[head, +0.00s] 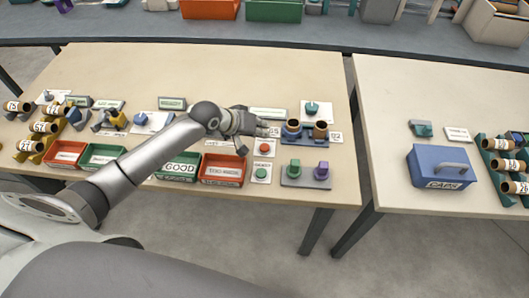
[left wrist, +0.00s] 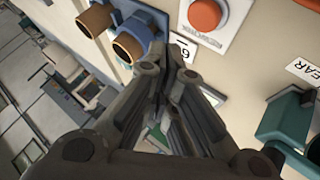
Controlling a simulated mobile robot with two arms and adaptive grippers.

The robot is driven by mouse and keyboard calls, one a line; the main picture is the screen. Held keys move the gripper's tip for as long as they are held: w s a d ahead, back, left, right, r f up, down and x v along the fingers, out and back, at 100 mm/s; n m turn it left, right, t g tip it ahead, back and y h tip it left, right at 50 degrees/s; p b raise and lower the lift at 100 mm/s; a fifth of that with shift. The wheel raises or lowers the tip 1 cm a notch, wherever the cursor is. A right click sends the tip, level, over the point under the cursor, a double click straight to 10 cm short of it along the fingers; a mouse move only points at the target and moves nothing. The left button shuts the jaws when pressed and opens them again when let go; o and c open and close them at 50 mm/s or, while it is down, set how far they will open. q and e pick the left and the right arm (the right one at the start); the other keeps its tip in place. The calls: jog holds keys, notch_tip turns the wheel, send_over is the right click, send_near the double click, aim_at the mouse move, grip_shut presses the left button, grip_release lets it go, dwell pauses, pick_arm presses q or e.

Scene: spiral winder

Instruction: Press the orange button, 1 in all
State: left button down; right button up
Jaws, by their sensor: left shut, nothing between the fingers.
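The orange button (head: 265,147) is a round cap on a white plate on the left table, just left of the blue holder with brown cups. My left gripper (head: 264,130) is shut and empty, reaching over the table just behind the button in the head view. In the left wrist view its closed fingers (left wrist: 169,72) appear below the button, apart from it in the picture. Their height above the table is hard to tell. My right gripper is not in view.
A green button (head: 261,174) sits in front of the orange one. The blue holder (head: 293,134) is close to the right. Red bin (head: 223,169) and green GOOD bin (head: 178,165) stand left. A holder with green and purple pieces (head: 304,182) is front right.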

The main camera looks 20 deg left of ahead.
aim_at(263, 145)
pick_arm(q)
notch_tip(263, 145, down, 3)
jog(key=shift+r+b, duration=0.1)
jog(key=shift+b, duration=0.2)
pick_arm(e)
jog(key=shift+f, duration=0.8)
pick_arm(q)
jog(key=shift+f, duration=0.2)
jog(key=shift+f, duration=0.3)
dwell(0.3)
jog(key=shift+f, duration=0.5)
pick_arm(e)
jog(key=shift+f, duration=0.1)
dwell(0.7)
pick_arm(q)
jog(key=shift+r+p, duration=0.9)
jog(key=shift+p, duration=0.1)
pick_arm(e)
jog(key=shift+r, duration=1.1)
